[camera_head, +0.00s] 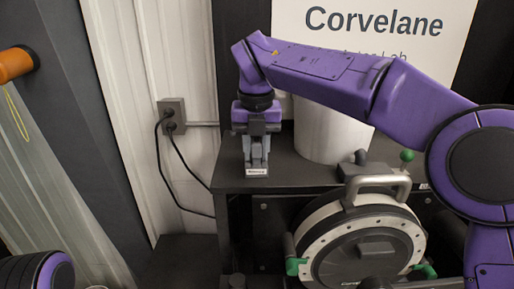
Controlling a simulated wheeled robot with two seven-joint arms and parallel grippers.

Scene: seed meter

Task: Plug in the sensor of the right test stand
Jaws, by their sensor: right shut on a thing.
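The right test stand appears to be the black stand (290,178) with a round seed meter (365,245) on its front. My right gripper (257,158) points down at the stand's left end, near its top edge. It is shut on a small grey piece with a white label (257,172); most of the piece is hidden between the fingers. I cannot tell whether the piece touches the stand, or whether it is the sensor's plug. No sensor socket can be made out. My left gripper is out of view; only a bit of my left arm shows at lower left.
A grey wall outlet (172,113) left of the gripper holds two black plugs with hanging cables. A white cylinder (325,130) stands on the stand behind my right arm. The seed meter has a metal handle (377,183) and green knobs. An orange cylinder (15,64) is at upper left.

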